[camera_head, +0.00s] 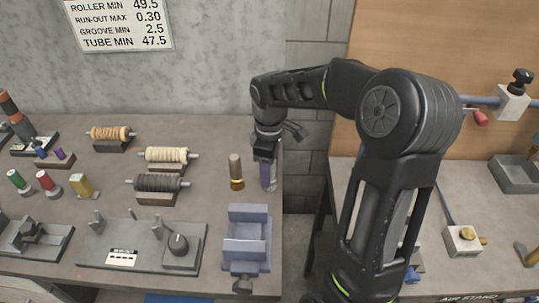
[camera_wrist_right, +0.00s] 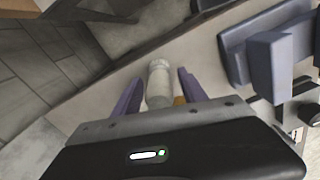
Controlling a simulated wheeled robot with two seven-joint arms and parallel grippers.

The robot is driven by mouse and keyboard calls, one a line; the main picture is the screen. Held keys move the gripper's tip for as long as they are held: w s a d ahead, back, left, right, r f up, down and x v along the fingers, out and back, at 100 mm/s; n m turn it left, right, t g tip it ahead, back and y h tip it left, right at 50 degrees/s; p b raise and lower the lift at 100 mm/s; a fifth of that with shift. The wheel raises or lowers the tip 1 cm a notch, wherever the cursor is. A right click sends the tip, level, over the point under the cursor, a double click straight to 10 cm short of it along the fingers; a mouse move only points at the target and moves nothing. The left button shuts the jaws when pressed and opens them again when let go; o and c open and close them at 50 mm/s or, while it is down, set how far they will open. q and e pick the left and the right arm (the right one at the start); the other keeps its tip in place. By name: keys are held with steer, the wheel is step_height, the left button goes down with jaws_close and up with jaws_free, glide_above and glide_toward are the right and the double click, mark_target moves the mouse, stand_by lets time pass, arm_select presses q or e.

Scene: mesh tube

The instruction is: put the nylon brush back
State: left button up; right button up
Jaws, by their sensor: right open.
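My right gripper (camera_head: 267,176) points down at the right end of the left bench, beside a brass-coloured brush (camera_head: 236,170) that stands upright. In the right wrist view its two purple fingers (camera_wrist_right: 157,78) are apart. A pale, whitish cylinder, which looks like the nylon brush (camera_wrist_right: 159,84), is between them with a gap on each side. In the head view the fingers and wrist mostly hide that brush. A bit of the brass brush (camera_wrist_right: 179,101) shows behind one finger in the wrist view. My left gripper is not in view.
A grey-blue vise (camera_head: 247,240) stands in front of the brushes. Several rollers on stands, one of them dark (camera_head: 158,183), lie to the left. A fixture plate (camera_head: 140,240) is at the front. A gap separates this bench from the right bench.

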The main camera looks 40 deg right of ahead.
step_height(320, 180, up, 12)
steer(key=shift+f+b, duration=0.1)
steer(key=shift+b, duration=0.25)
